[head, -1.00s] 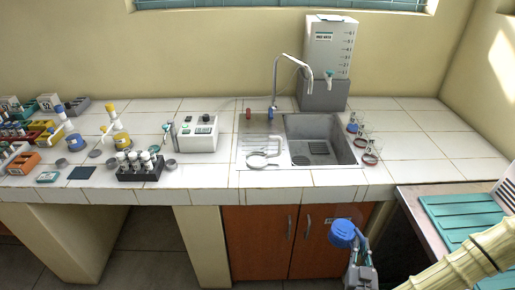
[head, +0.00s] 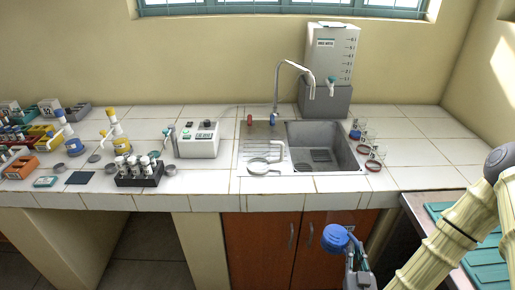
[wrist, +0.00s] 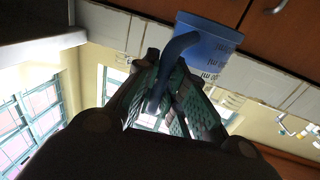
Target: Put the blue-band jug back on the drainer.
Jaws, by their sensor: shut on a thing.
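The blue jug (head: 337,238) is held in front of the counter, low before the orange cupboard doors. It also shows in the wrist view (wrist: 207,48), with printed marks on its wall and its blue handle between my fingers. My gripper (head: 354,256) is shut on this handle; the fingers (wrist: 165,80) close around it in the wrist view. The drainer (head: 277,146) is the ribbed area left of the sink basin. I cannot make out a separate band on the held jug.
The sink basin (head: 335,155) with its tap (head: 277,85) lies right of the drainer. Flasks with coloured bottoms (head: 374,165) stand right of the basin. A control box (head: 198,141) and a tube rack (head: 139,178) stand left. A teal-topped side table (head: 487,270) is near my arm.

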